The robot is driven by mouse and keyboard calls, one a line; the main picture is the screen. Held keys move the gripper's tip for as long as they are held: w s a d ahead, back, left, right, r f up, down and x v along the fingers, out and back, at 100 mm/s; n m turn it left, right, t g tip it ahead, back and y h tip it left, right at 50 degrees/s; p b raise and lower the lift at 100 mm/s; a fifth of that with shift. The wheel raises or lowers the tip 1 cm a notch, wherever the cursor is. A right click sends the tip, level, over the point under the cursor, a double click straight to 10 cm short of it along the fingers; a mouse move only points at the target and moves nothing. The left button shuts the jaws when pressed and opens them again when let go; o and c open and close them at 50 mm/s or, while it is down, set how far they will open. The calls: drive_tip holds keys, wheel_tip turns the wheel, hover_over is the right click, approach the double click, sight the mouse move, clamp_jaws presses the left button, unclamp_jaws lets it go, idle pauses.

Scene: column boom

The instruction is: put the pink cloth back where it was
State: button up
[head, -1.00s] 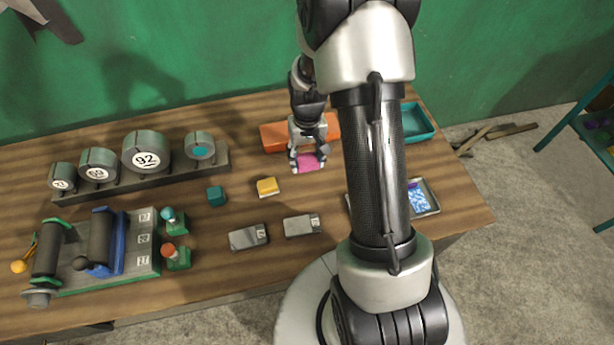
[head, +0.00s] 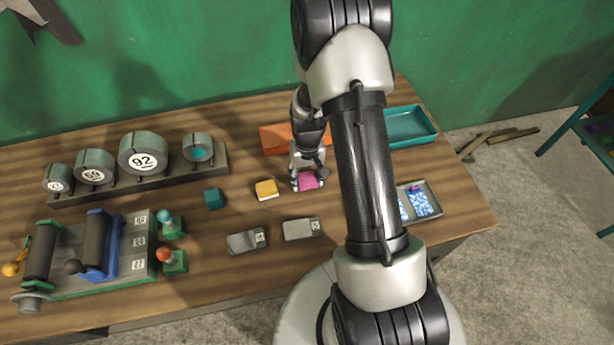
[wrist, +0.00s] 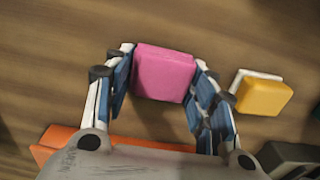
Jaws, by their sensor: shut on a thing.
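The pink cloth (head: 307,181) is a small folded square pad. My gripper (head: 308,180) is shut on it, with one finger at each side. In the wrist view the pink cloth (wrist: 164,73) sits between the two blue-padded fingers of my gripper (wrist: 162,82). It is low over the wooden table; I cannot tell whether it touches the wood. A yellow cloth (head: 266,189) on a white layer lies just left of it in the head view.
An orange tray (head: 275,139) and a teal tray (head: 412,128) stand behind. A teal block (head: 213,198) and two grey blocks (head: 301,229) lie nearby. A metal tray (head: 432,207) is at the right. Numbered rollers (head: 143,155) line the back left.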

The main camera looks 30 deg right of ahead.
drive_tip(key=o, duration=1.2)
drive_tip(key=shift+f, duration=0.1)
wheel_tip(320, 180, up, 12)
drive_tip(key=p, duration=0.3)
wheel_tip(320, 180, up, 8)
drive_tip(key=r, duration=0.1)
hover_over(308, 177)
drive_tip(key=a, duration=0.3)
drive_tip(key=s+a+r+n+t, duration=0.1)
drive_tip(key=s+a+r+t, duration=0.1)
drive_tip(key=s+a+r, duration=0.3)
drive_tip(key=s+a+r+n+t, duration=0.2)
drive_tip(key=s+a+r, duration=0.2)
drive_tip(key=s+r, duration=0.7)
drive_tip(key=s, duration=0.4)
drive_tip(key=shift+a+r, duration=0.25)
drive_tip(key=shift+a, duration=0.15)
